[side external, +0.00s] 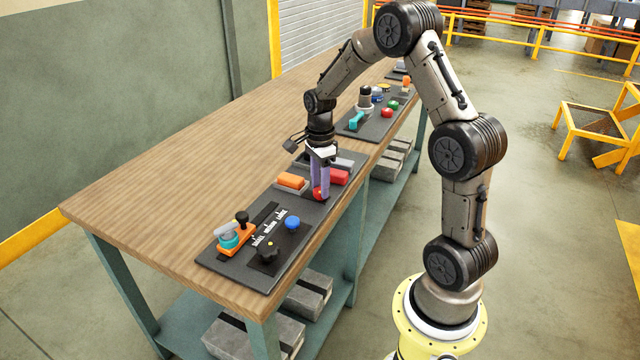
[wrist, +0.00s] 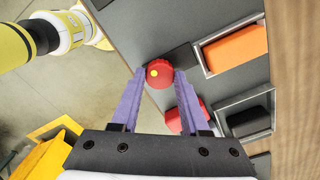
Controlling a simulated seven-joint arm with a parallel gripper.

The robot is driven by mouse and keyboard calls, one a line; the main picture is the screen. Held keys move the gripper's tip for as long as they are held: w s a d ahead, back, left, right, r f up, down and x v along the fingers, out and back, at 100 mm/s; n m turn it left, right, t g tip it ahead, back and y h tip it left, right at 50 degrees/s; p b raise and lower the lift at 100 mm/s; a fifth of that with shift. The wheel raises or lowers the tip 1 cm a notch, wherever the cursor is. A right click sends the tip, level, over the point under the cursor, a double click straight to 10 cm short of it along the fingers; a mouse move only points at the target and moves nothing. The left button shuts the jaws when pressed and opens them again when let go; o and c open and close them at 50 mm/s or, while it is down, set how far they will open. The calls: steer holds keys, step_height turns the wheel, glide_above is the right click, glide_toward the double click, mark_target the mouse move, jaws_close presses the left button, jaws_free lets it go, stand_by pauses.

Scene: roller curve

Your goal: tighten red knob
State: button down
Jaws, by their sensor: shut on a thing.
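An orange block (wrist: 235,48) and a black block (wrist: 250,122) sit in framed trays beside the knob. A red block (side external: 339,177) lies close to my fingers. A blue knob (side external: 292,223) and a black knob (side external: 267,252) stand on the nearer panel. Bare wooden table lies left of the panels.

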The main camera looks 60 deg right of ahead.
steer(key=shift+d+r+m, duration=0.1)
steer(key=shift+r+m, duration=0.05)
steer(key=shift+m, duration=0.8)
steer(key=shift+r+m, duration=0.1)
steer(key=shift+m, duration=0.85)
steer(key=c, duration=0.6)
jaws_free()
steer(key=shift+o, duration=1)
steer(key=shift+f, duration=0.15)
step_height(320, 180, up, 14)
